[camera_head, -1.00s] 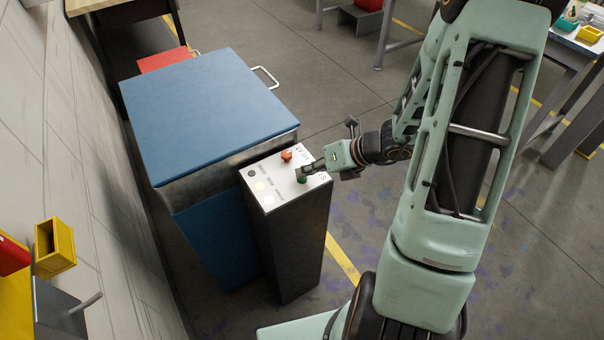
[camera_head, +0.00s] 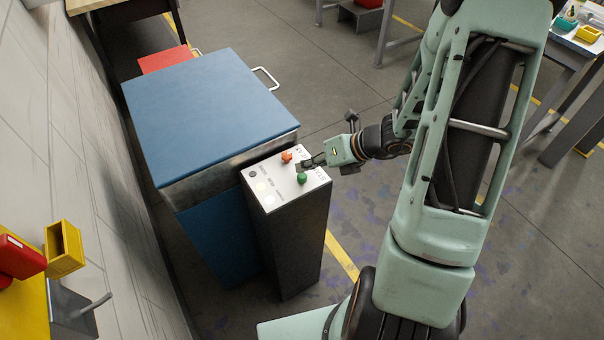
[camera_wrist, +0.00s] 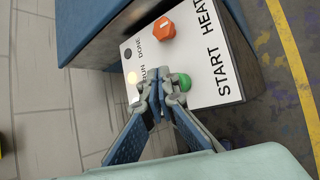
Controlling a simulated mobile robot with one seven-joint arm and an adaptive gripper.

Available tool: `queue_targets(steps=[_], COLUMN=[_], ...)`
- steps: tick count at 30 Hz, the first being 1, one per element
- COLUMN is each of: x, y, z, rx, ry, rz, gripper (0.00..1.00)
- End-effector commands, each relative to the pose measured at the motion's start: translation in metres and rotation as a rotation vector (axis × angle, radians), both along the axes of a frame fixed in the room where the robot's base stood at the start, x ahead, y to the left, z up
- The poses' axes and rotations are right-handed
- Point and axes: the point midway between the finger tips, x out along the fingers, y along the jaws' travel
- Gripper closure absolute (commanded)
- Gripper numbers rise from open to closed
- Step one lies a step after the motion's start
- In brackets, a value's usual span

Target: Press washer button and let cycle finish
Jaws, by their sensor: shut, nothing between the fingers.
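The washer (camera_head: 205,110) looks like a blue box with its flat lid down. Beside it stands a dark pedestal (camera_head: 287,245) with a white, sloped control panel (camera_head: 285,190). The panel carries a green button (camera_head: 302,179) and an orange-red button (camera_head: 287,157); the wrist view shows the green button (camera_wrist: 184,82) and the hexagonal orange one (camera_wrist: 161,29). My gripper (camera_head: 303,165) is shut and empty, close over the panel between the two buttons. In the wrist view its fingertips (camera_wrist: 156,95) are beside the green button. Whether they touch the panel is unclear.
A dark lamp (camera_wrist: 126,54) and a pale yellow, lit-looking lamp (camera_wrist: 133,78) are on the panel. A white wall (camera_head: 75,140) runs along the left, with a yellow bin (camera_head: 64,248) near it. The floor right of the pedestal is open.

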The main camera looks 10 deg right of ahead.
Motion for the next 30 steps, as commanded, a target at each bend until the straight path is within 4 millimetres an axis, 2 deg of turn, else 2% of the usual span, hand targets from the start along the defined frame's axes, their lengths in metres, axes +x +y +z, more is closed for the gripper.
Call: queue_targets(steps=[15, 30], x=[0.000, 0.000], y=[0.000, 0.000], z=[0.049, 0.049], rx=[0.000, 0.000], ry=[0.000, 0.000], rz=[0.000, 0.000], gripper=[1.00, 1.00])
